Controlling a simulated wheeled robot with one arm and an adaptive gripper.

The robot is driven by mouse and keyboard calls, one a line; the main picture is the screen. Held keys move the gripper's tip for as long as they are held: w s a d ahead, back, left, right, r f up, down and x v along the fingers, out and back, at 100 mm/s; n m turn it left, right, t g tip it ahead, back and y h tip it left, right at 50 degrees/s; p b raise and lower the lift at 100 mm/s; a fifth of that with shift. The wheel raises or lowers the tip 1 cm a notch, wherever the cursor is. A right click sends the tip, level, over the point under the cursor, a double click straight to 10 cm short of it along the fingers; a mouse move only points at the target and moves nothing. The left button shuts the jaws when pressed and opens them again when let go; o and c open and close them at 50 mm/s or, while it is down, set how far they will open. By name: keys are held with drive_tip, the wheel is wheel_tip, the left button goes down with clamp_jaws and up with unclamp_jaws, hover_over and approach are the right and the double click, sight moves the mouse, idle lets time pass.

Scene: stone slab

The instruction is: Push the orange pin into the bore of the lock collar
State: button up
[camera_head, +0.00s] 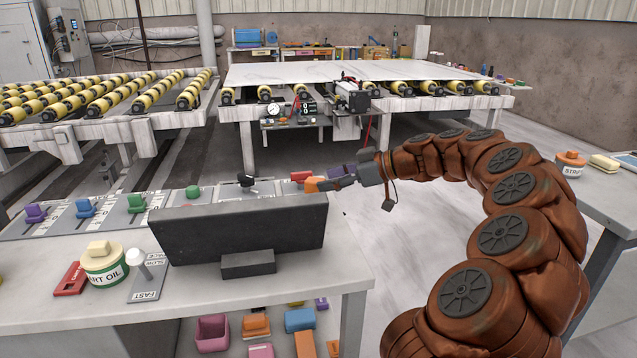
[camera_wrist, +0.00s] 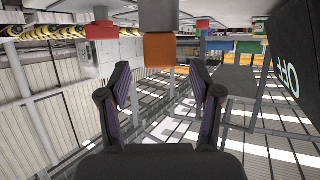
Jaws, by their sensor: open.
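The orange pin (camera_head: 311,185) shows as an orange block at the far edge of the panel in the head view, right behind the dark upright board. In the wrist view the orange pin (camera_wrist: 159,50) is centred just beyond the fingertips. My gripper (camera_head: 328,178) reaches in from the right, beside the pin. In the wrist view my gripper (camera_wrist: 160,76) is open, with its two dark purple-padded fingers apart and nothing between them. A grey block (camera_wrist: 158,14) lies in line behind the pin; I cannot tell whether it is the lock collar. The bore is not visible.
The dark board (camera_head: 240,230) stands close in front of the gripper. A red block (camera_head: 301,176) is near the pin. Purple, blue and green (camera_head: 136,203) levers line the panel at left. An oil tin (camera_head: 103,262) stands on the near bench. The floor at right is clear.

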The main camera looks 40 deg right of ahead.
drive_tip(key=v, duration=0.7)
drive_tip(key=shift+s+d, duration=0.2)
drive_tip(key=shift+s, duration=0.1)
drive_tip(key=shift+r, duration=0.15)
